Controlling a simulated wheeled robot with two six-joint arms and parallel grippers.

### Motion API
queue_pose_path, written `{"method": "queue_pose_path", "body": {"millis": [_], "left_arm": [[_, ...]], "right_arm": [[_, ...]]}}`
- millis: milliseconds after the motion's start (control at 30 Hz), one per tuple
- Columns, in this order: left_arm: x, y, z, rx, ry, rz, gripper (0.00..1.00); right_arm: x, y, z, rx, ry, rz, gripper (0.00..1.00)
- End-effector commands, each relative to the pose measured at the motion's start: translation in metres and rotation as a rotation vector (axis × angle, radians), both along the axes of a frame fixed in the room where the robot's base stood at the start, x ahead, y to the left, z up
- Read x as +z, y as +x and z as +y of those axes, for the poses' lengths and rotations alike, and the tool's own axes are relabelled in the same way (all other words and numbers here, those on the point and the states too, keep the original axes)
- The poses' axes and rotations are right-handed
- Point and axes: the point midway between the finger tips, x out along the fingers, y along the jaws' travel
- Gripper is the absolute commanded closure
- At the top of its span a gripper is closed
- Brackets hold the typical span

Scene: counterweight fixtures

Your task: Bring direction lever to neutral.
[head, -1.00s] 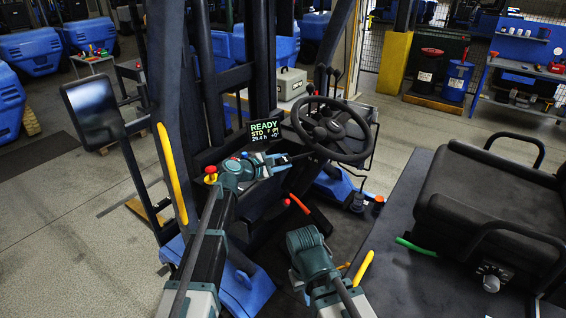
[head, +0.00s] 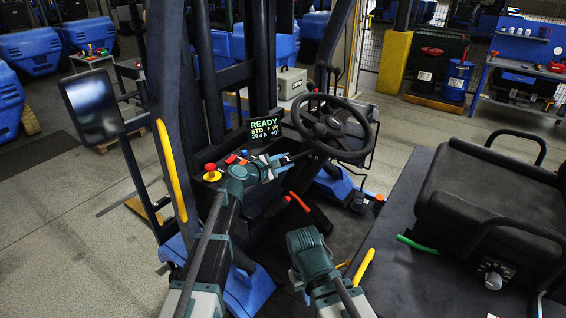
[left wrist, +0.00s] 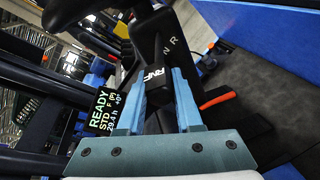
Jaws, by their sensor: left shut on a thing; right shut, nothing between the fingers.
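The direction lever has a black end block marked RNF (left wrist: 153,76). It stands between the two blue fingers of my left gripper (left wrist: 160,100) in the left wrist view, and the gripper is shut on it. In the head view my left gripper (head: 288,158) is beside the steering column, below the wheel, and the lever there is mostly hidden. The letters N and R show on the black column behind the lever. The display (head: 266,129) reads READY, STD, F and a circled P. My right arm is low in the head view; its fingers are hidden.
The steering wheel (head: 333,127) is just above my left gripper. A red-handled lever (head: 300,202) is below it. A red knob (head: 210,167) stands on the left of the console. The black seat (head: 490,205) fills the right side.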

Motion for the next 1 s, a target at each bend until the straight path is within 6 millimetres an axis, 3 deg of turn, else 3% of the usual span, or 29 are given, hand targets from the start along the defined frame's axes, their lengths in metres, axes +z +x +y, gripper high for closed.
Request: {"method": "queue_pose_path", "body": {"millis": [33, 200, 600, 633, 767, 1000], "left_arm": [[-0.008, -0.009, -0.004, 0.027, -0.005, -0.011, 1.0], [-0.01, -0.014, -0.012, 0.102, -0.023, -0.038, 1.0], [-0.009, -0.014, -0.013, 0.125, -0.03, -0.045, 1.0], [-0.009, -0.014, -0.013, 0.125, -0.03, -0.045, 0.61], [-0.008, -0.014, -0.013, 0.125, -0.03, -0.046, 0.37], [-0.008, -0.014, -0.012, 0.127, -0.03, -0.046, 0.35]], "right_arm": [[-0.011, 0.0, 0.0, 0.001, 0.0, 0.0, 1.0], [-0.02, 0.0, 0.0, 0.002, -0.001, 0.0, 1.0], [-0.02, 0.0, 0.0, 0.002, -0.001, 0.0, 1.0], [-0.02, 0.0, 0.0, 0.002, -0.001, 0.0, 1.0], [-0.02, 0.0, 0.0, 0.002, -0.001, 0.0, 1.0], [-0.02, 0.0, 0.0, 0.002, 0.0, 0.0, 1.0]]}}
